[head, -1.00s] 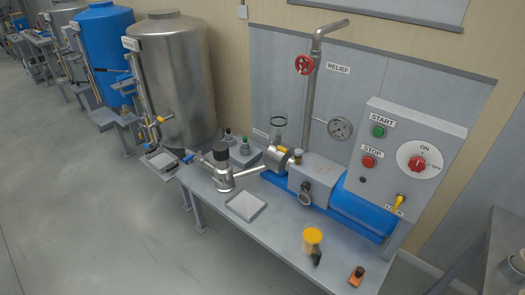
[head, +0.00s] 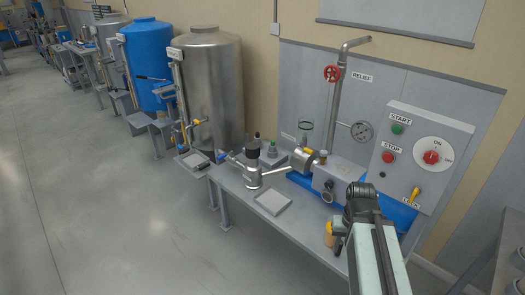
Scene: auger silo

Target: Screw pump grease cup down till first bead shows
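The blue and grey pump (head: 332,178) sits on the bench against the wall panel. A small brownish-brass cap (head: 323,155) stands upright on top of its housing and looks like the grease cup. It is too small to tell whether any grease bead shows. My arm reaches in from the bottom right, and its dark end with my gripper (head: 362,192) is in front of the pump's right part, to the right of the cap and apart from it in the picture. The fingers cannot be made out. The arm hides part of the pump and bench.
A red-wheeled relief pipe (head: 332,73), a gauge (head: 362,131) and a glass cup (head: 306,132) rise around the pump. The control box (head: 425,150) stands right. A tray (head: 273,203) lies on the bench; a yellow jar (head: 328,233) is partly hidden. Open floor (head: 130,220) lies left.

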